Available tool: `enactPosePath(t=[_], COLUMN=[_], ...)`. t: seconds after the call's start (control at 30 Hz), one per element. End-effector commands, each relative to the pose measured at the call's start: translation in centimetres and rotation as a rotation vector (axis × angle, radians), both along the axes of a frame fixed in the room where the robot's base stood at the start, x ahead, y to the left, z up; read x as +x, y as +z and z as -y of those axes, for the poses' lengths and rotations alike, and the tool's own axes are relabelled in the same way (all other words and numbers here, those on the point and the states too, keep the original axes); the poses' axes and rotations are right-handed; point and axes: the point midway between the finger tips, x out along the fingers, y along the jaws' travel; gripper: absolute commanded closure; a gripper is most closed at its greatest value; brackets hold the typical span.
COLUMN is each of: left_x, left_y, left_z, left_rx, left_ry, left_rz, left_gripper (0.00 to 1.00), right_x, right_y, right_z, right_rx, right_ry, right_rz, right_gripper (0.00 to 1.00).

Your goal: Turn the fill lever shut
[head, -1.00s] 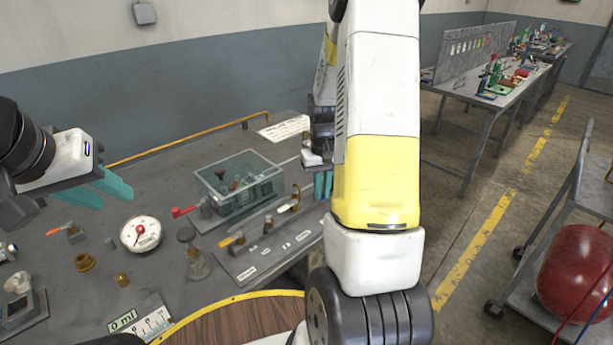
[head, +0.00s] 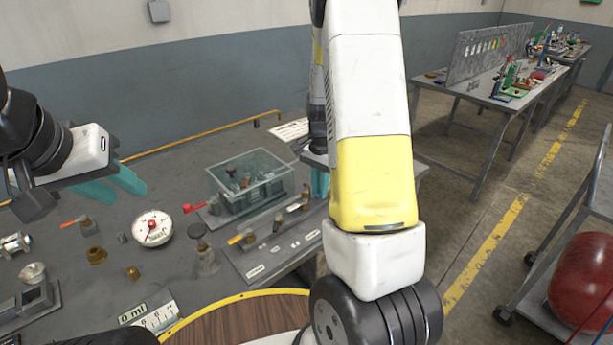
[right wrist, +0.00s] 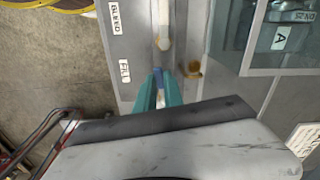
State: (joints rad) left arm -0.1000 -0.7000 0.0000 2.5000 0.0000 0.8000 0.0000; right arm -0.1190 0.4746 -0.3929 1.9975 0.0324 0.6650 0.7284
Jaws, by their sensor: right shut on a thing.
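The fill lever (right wrist: 157,74) shows as a blue tip between the teal fingers in the right wrist view, beside the FILL label (right wrist: 124,73). My right gripper (right wrist: 158,88) is shut on it; the fingers hide most of the lever, so its exact angle cannot be told. In the head view my right gripper (head: 320,183) is at the far right end of the grey valve plate (head: 262,262), partly hidden by my own arm. My left gripper (head: 115,185) is empty, with its teal fingers apart, above the left of the bench.
A clear lidded box (head: 250,183) of fittings stands behind the plate. A pale lever (right wrist: 163,35) and a brass fitting (right wrist: 192,70) are close to my right fingers. A round gauge (head: 153,228) and small brass parts lie to the left. A red tank (head: 583,285) is at right.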

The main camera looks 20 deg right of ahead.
Motion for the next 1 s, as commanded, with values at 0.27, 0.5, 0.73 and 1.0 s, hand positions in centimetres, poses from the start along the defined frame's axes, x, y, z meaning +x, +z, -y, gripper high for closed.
enactPosePath(t=[0.27,0.5,0.73,1.0], left_x=[0.00,0.00,0.00,0.00], left_y=[0.00,0.00,0.00,0.00], left_z=[0.00,0.00,0.00,0.00], left_rx=[0.000,0.000,0.000,0.000], left_ry=[0.000,0.000,0.000,0.000], left_rz=[0.000,0.000,0.000,0.000], left_gripper=[0.66,0.66,0.66,0.66], right_x=[0.67,0.87,0.91,0.92], right_y=[0.12,0.11,0.11,0.12], right_z=[-0.24,-0.36,-0.36,-0.36], right_rx=[-0.001,0.000,0.000,0.000], right_ry=[-0.146,-0.200,-0.211,-0.211], right_rz=[0.004,0.005,0.005,0.006], right_gripper=[1.00,1.00,1.00,0.80])
